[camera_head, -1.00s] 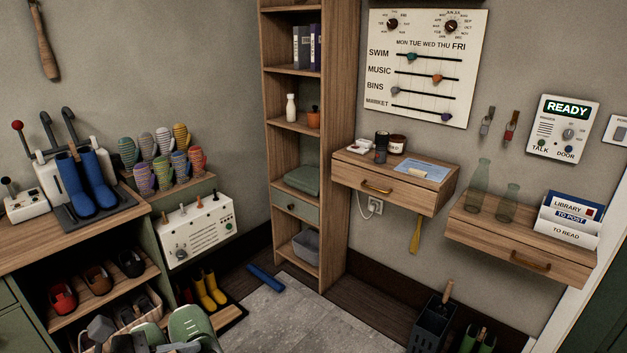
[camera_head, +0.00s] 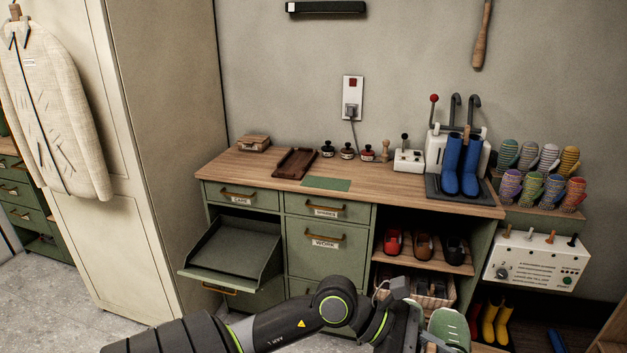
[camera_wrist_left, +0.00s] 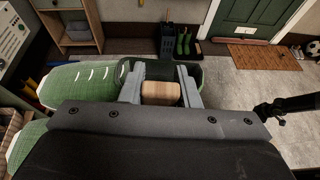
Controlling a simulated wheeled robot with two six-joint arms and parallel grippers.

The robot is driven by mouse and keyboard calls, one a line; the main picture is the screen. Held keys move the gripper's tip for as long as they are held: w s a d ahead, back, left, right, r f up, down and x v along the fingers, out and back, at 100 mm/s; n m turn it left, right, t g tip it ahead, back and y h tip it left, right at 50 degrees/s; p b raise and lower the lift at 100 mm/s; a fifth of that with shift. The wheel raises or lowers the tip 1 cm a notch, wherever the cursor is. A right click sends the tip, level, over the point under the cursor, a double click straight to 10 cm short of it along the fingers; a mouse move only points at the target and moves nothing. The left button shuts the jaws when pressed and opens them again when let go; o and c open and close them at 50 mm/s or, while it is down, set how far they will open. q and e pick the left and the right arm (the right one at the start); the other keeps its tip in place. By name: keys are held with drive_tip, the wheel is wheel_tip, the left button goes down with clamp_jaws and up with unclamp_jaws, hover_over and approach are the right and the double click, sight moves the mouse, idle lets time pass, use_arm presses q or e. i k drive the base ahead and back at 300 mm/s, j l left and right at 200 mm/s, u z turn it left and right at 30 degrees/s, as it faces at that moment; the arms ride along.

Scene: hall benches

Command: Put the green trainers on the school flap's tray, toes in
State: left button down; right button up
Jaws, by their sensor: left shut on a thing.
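My left gripper (camera_wrist_left: 160,92) is shut on the green trainers, at a pale wooden block between its fingers. One trainer (camera_wrist_left: 85,83) with white laces shows left of the fingers in the wrist view, and more green shows at the lower left edge. In the head view a green trainer (camera_head: 448,328) shows at the bottom edge beside the gripper, in front of the bench. An open flap with a green tray (camera_head: 222,250) sticks out of the bench's left side; its label is not visible. The tray looks empty. My right gripper is not in view.
The bench top (camera_head: 400,190) holds a brown tray (camera_head: 296,163), several small pots and blue boots (camera_head: 461,165). Shoes stand on an open shelf (camera_head: 420,262) at its right. A tall cream cupboard (camera_head: 120,150) stands left of the flap. Bare floor (camera_head: 60,310) lies at lower left.

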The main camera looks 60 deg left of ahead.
sight(240, 247)
drive_tip(key=i+j+u, duration=0.15)
drive_tip(key=u, duration=0.3)
drive_tip(key=i+u, duration=0.25)
drive_tip(key=u, duration=0.25)
